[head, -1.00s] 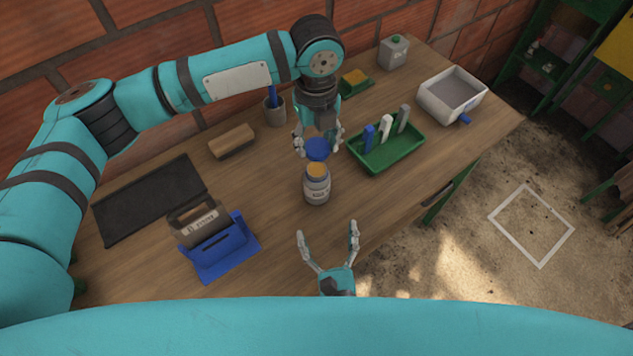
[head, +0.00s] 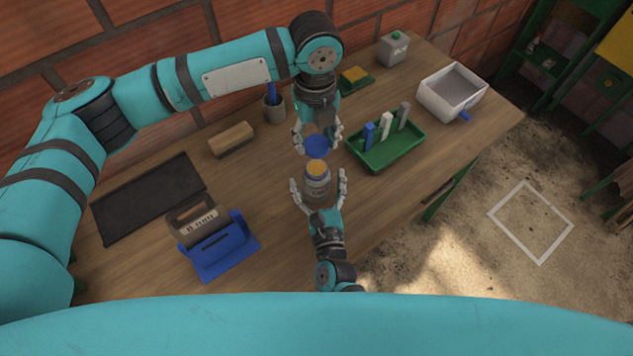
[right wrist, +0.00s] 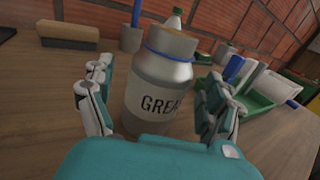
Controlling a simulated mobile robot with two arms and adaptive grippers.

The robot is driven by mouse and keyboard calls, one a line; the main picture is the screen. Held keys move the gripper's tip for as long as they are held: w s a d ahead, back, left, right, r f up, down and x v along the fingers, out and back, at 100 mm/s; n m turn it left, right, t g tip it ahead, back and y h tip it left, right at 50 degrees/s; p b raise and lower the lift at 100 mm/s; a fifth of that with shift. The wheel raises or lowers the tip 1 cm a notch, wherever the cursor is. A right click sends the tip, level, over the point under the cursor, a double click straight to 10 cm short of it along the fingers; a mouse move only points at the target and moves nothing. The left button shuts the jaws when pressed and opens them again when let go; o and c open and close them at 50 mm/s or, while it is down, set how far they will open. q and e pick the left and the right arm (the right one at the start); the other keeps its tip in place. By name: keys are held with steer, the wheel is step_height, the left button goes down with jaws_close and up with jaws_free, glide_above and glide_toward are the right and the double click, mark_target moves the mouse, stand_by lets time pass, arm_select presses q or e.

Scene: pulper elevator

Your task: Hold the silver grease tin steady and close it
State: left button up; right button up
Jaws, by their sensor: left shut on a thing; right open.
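The silver grease tin (head: 317,189) stands upright and open on the wooden table, with orange-yellow grease showing at its mouth. It also shows in the right wrist view (right wrist: 158,95), with a "GREA…" label and a blue ring at its neck. My left gripper (head: 317,146) is shut on the blue lid (head: 316,149), held just beyond and apart from the tin's mouth in the head view. My right gripper (head: 318,179) is open, with its fingers on either side of the tin. In the right wrist view (right wrist: 155,92) gaps show between fingers and tin.
A green tray (head: 388,154) with upright blue, white and grey pieces stands to the right. A blue stand (head: 222,250), a black mat (head: 148,197), a brown block (head: 231,140) and a pen cup (head: 274,110) lie left. A white box (head: 452,94) is at the far right.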

mark_target(316, 166)
steer(key=shift+c, duration=0.5)
steer(key=c, duration=1.7)
arm_select(q)
steer(key=shift+f, duration=2.5)
steer(key=shift+f, duration=0.9)
steer(key=shift+f, duration=0.55)
arm_select(e)
jaws_close()
